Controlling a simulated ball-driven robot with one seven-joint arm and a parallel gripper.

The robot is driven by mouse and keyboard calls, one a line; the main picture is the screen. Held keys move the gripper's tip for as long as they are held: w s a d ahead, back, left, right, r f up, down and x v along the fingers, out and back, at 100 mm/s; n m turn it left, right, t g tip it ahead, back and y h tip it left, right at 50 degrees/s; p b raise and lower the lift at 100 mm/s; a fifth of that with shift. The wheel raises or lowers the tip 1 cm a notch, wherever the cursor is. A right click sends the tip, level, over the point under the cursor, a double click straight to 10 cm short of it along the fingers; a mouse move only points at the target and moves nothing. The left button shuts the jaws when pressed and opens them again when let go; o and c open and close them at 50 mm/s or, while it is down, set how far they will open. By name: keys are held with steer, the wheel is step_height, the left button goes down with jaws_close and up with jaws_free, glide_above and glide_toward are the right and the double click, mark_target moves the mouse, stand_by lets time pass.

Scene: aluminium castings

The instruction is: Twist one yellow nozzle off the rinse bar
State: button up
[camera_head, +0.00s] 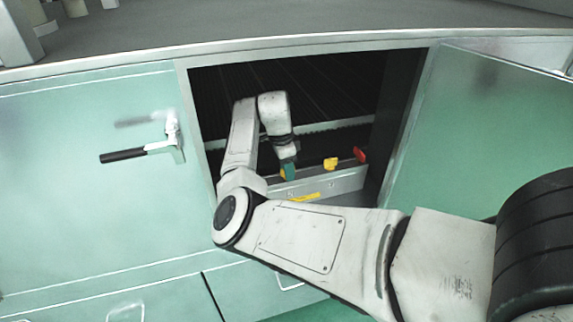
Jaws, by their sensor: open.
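My arm reaches through the cabinet opening, and my gripper (288,162) points down inside it. The gripper is open; its fingers are small and dark in this view. A teal piece (289,172) shows right at the fingertips, with a thin yellow edge at its left; I cannot tell whether they touch. A yellow nozzle (330,164) stands just right of the gripper, clear of it. A red piece (360,155) stands farther right in the same row. They sit along a pale grey bar (345,182), apparently the rinse bar. My arm hides the bar's left part.
The opening is narrow, with a metal frame (197,125) on the left and an open green door (480,130) on the right. A toothed pale rail (335,125) crosses behind. A yellow label (305,197) lies on the bar's front. A black-handled latch (145,153) juts out left.

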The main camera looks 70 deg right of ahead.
jaws_close()
steer(key=shift+r+n+p, duration=0.15)
steer(key=shift+n+p, duration=0.15)
steer(key=shift+p, duration=0.1)
steer(key=shift+n+t+p, duration=0.3)
steer(key=shift+n+p, duration=1.7)
steer(key=shift+n, duration=0.3)
steer(key=shift+n+h, duration=0.3)
steer(key=shift+n, duration=0.4)
steer(key=shift+s+n, duration=0.15)
steer(key=shift+n, duration=0.55)
steer(key=n+t, duration=0.1)
steer(key=n, duration=0.2)
steer(key=shift+n, duration=1)
